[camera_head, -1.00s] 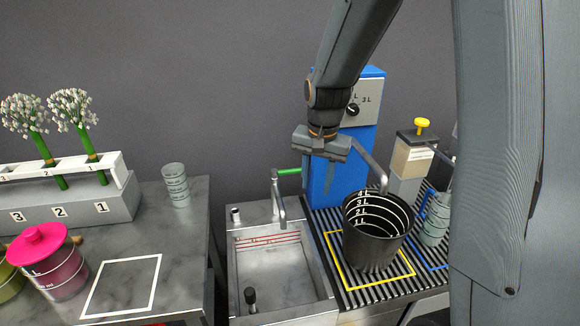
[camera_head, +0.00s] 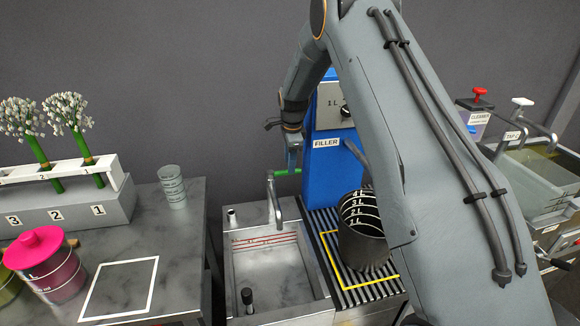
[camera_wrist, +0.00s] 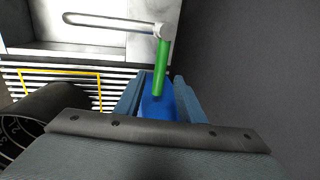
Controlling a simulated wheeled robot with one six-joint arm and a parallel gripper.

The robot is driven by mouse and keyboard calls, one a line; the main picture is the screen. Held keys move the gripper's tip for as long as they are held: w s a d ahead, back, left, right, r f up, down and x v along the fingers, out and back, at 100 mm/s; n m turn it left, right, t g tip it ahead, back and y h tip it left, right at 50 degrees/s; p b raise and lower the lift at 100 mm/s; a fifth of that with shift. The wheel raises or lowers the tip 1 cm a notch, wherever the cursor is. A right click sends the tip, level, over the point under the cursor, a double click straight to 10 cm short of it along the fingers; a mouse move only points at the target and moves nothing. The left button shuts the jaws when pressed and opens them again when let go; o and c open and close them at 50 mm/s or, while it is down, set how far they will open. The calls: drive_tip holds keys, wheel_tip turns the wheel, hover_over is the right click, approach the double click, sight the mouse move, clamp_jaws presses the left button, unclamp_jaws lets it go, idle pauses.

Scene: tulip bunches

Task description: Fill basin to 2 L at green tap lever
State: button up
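The steel basin (camera_head: 229,278) stands left of the striped rack, with red level lines on its back wall. I see no clear water surface in it. Its spout (camera_head: 274,195) hangs over the back right corner; no stream shows. The green tap lever (camera_head: 288,172) points right from the spout, toward the blue filler. My gripper (camera_head: 293,160) is at the lever, pointing down. In the wrist view, my gripper (camera_wrist: 158,98) has its fingers apart on both sides of the green lever (camera_wrist: 161,68), with gaps showing. Contact cannot be told.
A black bucket (camera_head: 362,247) stands on the rack in front of the blue filler (camera_head: 336,165). A black-knobbed post (camera_head: 248,300) rises at the basin's front. A clear cup (camera_head: 172,184) and pink bucket (camera_head: 47,265) are on the left table.

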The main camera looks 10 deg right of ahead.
drive_tip(key=shift+w+f+p, duration=0.15)
drive_tip(key=shift+f, duration=0.65)
drive_tip(key=shift+w+f+p, duration=0.15)
drive_tip(key=shift+f, duration=0.65)
clamp_jaws()
